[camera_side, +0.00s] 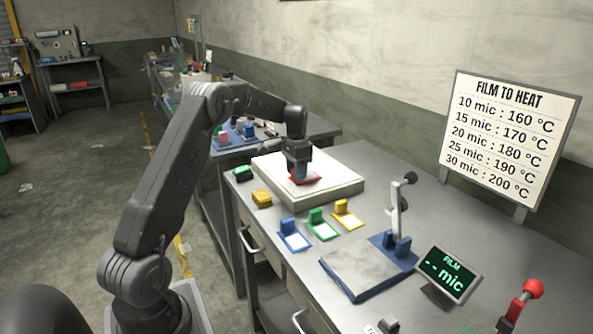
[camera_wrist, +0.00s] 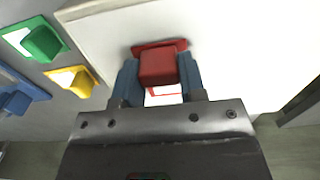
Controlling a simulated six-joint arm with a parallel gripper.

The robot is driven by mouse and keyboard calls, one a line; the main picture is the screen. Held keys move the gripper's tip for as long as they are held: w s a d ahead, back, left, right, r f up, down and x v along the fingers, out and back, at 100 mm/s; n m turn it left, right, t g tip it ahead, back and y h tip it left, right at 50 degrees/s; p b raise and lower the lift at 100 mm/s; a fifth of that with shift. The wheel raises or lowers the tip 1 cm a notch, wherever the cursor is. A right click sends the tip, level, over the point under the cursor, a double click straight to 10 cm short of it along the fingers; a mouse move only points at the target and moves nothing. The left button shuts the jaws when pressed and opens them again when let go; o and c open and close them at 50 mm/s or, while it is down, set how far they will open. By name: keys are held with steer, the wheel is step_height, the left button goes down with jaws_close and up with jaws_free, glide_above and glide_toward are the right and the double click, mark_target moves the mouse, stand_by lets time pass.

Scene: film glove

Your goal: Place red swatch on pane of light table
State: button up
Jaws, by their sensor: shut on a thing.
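The red swatch (camera_side: 303,178) is at the pane of the light table (camera_side: 338,183), a low white box on the bench. In the wrist view the red swatch (camera_wrist: 176,46) has a raised red block as its handle. My gripper (camera_side: 299,172) is shut on that block, one blue finger on each side; the fingers also show in the wrist view (camera_wrist: 158,78). The swatch lies flat on or just above the white pane (camera_wrist: 240,50); I cannot tell whether it touches. Part of the swatch is hidden by the gripper.
Blue (camera_side: 294,235), green (camera_side: 321,225) and yellow (camera_side: 347,214) swatches lie in front of the light table. A yellow block (camera_side: 262,199) and a green block (camera_side: 243,173) sit at its left. A lever press (camera_side: 370,268) and a film display (camera_side: 448,271) stand at the right.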

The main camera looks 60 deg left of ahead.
steer(key=o, duration=0.9)
steer(key=shift+f, duration=0.1)
step_height(320, 180, up, 11)
steer(key=s+d+r, duration=0.1)
steer(key=d+r, duration=0.5)
steer(key=d, duration=0.2)
steer(key=s+d+r+t, duration=0.25)
steer(key=s+d, duration=0.45)
steer(key=d, duration=0.6)
steer(key=s+d+f+t, duration=0.1)
steer(key=s+d+f, duration=0.2)
steer(key=s+d, duration=0.3)
steer(key=s+d+f+t, duration=0.2)
steer(key=s+d, duration=0.5)
steer(key=s, duration=0.4)
steer(key=shift+s+f, duration=0.35)
steer(key=shift+f, duration=0.1)
